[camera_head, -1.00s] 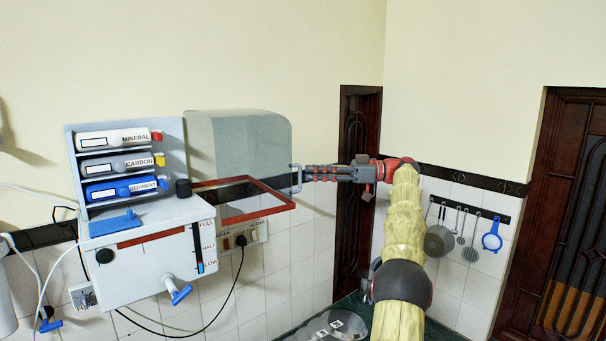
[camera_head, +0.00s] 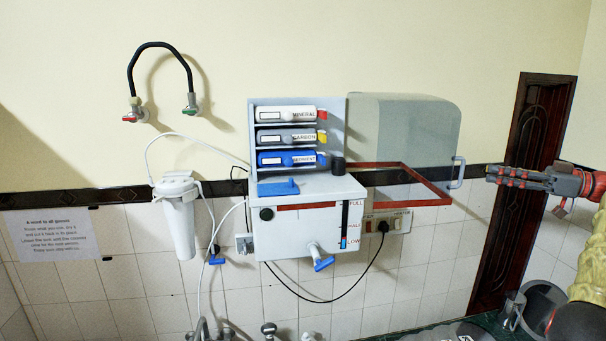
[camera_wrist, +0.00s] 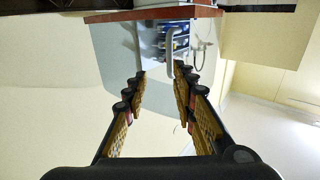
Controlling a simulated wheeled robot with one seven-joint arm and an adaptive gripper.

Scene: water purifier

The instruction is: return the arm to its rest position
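My gripper (camera_head: 490,175) is at the right in the head view, level and pointing left. It is a short gap to the right of the grey handle (camera_head: 457,173) on the purifier's cover. In the wrist view my gripper (camera_wrist: 161,72) has its two fingers apart with nothing between them. The handle (camera_wrist: 170,45) shows just beyond the fingertips. The grey see-through cover (camera_head: 405,130) stands swung out to the right of the white purifier body (camera_head: 310,230), with its red-edged opening showing. My lower arm is cut off at the right edge.
Mineral (camera_head: 285,114), carbon (camera_head: 285,137) and sediment (camera_head: 285,159) cartridges lie in the rack. A dark wooden door (camera_head: 525,150) is behind my gripper. Metal pots (camera_head: 540,300) stand lower right.

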